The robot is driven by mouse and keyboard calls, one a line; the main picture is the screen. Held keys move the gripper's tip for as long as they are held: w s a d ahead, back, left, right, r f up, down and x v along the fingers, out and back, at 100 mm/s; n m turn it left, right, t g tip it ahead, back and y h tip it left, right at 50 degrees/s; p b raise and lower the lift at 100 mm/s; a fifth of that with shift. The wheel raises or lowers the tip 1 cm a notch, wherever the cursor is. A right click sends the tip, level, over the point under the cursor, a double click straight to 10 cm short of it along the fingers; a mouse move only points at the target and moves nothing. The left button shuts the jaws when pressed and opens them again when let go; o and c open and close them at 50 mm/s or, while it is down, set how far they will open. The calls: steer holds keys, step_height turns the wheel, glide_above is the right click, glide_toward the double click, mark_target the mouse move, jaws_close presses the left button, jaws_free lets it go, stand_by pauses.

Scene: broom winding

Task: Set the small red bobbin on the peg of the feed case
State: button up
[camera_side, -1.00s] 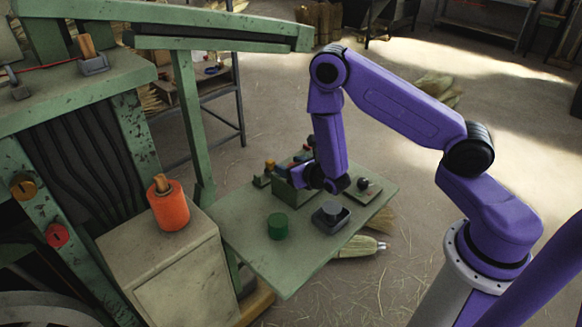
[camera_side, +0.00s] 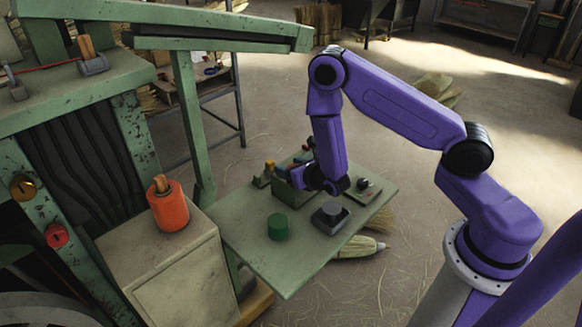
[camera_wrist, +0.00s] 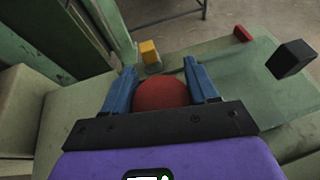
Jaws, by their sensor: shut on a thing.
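A rounded red thing, which looks like the small red bobbin (camera_wrist: 162,93), sits between the two blue fingers of my gripper (camera_wrist: 161,84) in the wrist view. The fingers are closed on its sides. In the side view my wrist is low over the far part of the green table (camera_side: 262,255), beside a green box (camera_side: 285,193). The wrist hides the bobbin and most of the fingers there. I cannot tell whether this box is the feed case, and no bare peg shows clearly.
A big orange bobbin (camera_side: 170,212) stands on a cream cabinet (camera_side: 190,280) at left. A yellow block (camera_wrist: 150,50) and a black block (camera_wrist: 291,58) lie beyond the fingers.

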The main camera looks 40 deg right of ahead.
steer(key=shift+s+f, duration=0.1)
steer(key=shift+f, duration=0.7)
steer(key=o, duration=0.8)
steer(key=shift+c, duration=0.2)
steer(key=shift+s+a, duration=0.1)
steer(key=shift+s, duration=0.05)
steer(key=shift+v, duration=0.85)
steer(key=shift+a+v, duration=0.2)
steer(key=shift+v, duration=1)
steer(key=d+v, duration=0.1)
steer(key=v, duration=0.5)
steer(key=shift+s+a, duration=0.25)
steer(key=shift+a, duration=0.05)
